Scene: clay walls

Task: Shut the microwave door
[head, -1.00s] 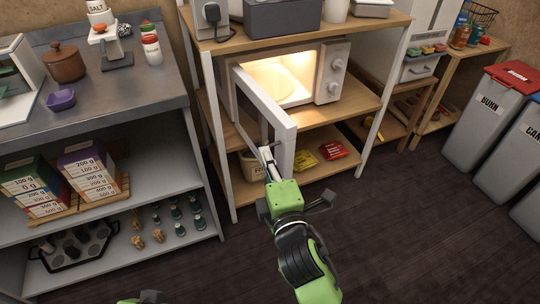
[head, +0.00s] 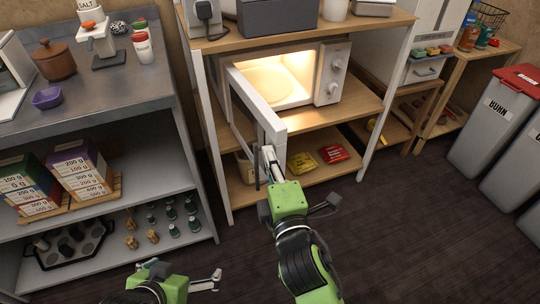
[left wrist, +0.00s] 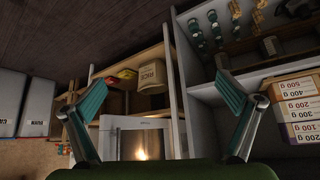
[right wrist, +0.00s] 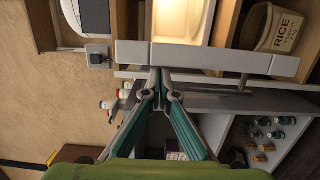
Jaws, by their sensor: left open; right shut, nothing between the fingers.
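The microwave (head: 335,72) stands on the shelf rack with its lit inside showing. Its door (head: 256,103) is wide open, swung out toward me from the left side. My right gripper (head: 266,152) is shut and empty at the door's free end. In the right wrist view, its fingertips (right wrist: 160,72) are close beside the door frame (right wrist: 195,56) and dark handle bar (right wrist: 210,90); I cannot tell if they touch. My left gripper (head: 182,274) is open and empty, low in the head view, apart from the door. The left wrist view shows the microwave front (left wrist: 135,125) between its fingers.
A metal counter (head: 110,95) with a lower shelf of weight boxes (head: 80,170) stands at left. Rack posts (head: 211,130) flank the microwave. A rice bin (right wrist: 280,30) is below it. Grey bins (head: 490,125) stand at right. The dark floor ahead is clear.

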